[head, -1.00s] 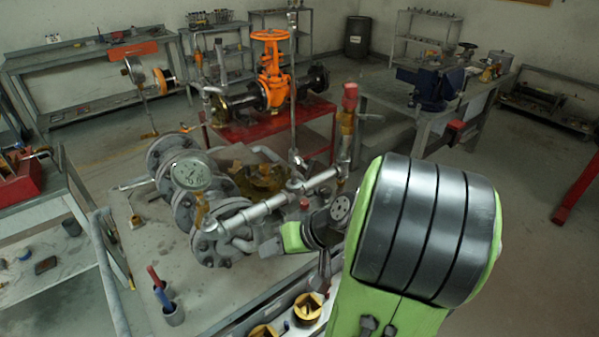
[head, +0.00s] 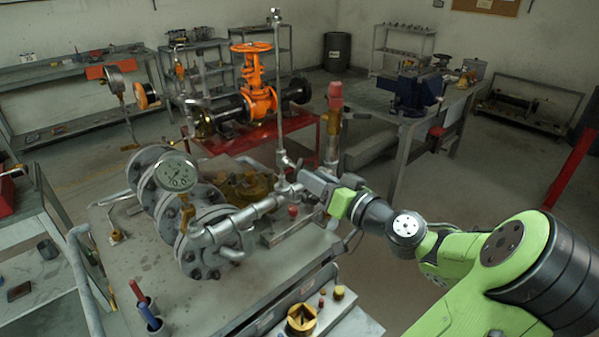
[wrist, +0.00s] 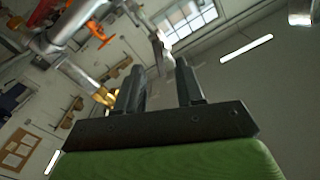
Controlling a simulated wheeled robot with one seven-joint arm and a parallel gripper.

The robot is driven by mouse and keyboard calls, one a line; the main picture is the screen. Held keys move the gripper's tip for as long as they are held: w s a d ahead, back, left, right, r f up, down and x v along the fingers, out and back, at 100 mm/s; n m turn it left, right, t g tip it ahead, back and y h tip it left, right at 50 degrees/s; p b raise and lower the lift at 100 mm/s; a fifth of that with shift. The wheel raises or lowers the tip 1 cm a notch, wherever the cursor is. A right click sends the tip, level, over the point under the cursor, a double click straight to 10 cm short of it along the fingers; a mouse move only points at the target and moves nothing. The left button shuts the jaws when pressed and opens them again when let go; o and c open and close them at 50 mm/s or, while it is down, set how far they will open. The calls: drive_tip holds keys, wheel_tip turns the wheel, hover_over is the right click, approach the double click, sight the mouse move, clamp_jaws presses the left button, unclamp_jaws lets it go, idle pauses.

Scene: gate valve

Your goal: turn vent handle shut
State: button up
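My gripper (head: 316,184) is beside the pipe junction (head: 284,186) on the bench, at the foot of a tall thin vertical pipe (head: 279,90). In the wrist view its two dark fingers (wrist: 160,72) stand apart. A narrow light-grey bar, possibly the vent handle (wrist: 160,50), shows between and beyond the fingertips. I cannot tell whether it touches them. In the head view my gripper and wrist cover this spot, so the handle cannot be made out clearly there.
A flanged pipe assembly (head: 208,240) with a round gauge (head: 177,173) fills the bench to the left. A red-topped brass fitting (head: 334,110) rises just behind my gripper. An orange handwheel valve (head: 256,85) stands on a red stand behind. Open floor lies to the right.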

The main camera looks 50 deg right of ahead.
sight(295, 167)
drive_tip(key=w, duration=0.5)
drive_tip(key=shift+w+d, duration=0.15)
drive_tip(key=shift+d, duration=0.15)
drive_tip(key=shift+c, duration=0.3)
clamp_jaws()
